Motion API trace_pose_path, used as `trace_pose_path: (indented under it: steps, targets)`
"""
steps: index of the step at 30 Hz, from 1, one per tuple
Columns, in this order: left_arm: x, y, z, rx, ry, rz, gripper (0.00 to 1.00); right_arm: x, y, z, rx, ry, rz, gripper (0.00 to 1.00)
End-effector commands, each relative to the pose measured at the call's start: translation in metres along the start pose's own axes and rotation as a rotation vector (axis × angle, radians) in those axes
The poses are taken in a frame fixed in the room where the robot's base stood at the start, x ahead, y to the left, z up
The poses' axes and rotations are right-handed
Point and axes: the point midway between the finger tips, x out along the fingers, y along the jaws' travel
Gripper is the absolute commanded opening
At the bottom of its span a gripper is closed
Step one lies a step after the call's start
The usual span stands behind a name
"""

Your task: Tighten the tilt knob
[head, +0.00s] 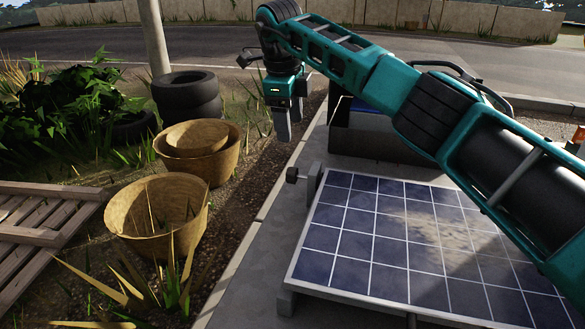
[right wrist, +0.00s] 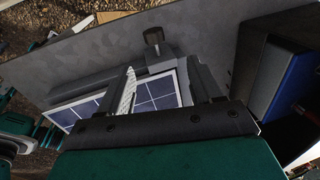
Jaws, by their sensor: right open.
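The tilt knob (head: 292,175) is a small dark knob on a short shaft at the upper left corner of the tilted solar panel (head: 325,222). My right gripper (head: 289,130) points down above the knob, apart from it, with nothing between its fingers. In the right wrist view the open fingers (right wrist: 161,68) reach toward the knob (right wrist: 153,36), which shows just beyond their tips. The panel (right wrist: 158,92) shows partly between and behind the fingers. My left gripper is not in view.
Wicker baskets (head: 150,215), stacked tyres (head: 187,92) and a wooden pallet (head: 40,237) lie to the left. Bare slab lies left of the panel.

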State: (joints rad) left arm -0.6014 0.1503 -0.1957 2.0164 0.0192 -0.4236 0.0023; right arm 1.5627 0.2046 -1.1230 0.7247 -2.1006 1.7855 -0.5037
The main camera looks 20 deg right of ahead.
Motion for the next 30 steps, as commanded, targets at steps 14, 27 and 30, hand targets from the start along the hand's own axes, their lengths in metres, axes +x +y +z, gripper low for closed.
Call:
trace_pose_path:
  steps: [14,27,30]
  targets:
    - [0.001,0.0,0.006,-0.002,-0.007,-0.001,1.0,0.04,0.003,-0.002,-0.014,-0.021,0.086,0.65]
    - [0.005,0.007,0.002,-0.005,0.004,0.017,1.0,0.119,0.009,0.001,-0.013,-0.022,0.083,0.65]
    - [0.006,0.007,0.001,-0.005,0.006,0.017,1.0,0.127,0.01,0.001,-0.014,-0.022,0.083,0.65]
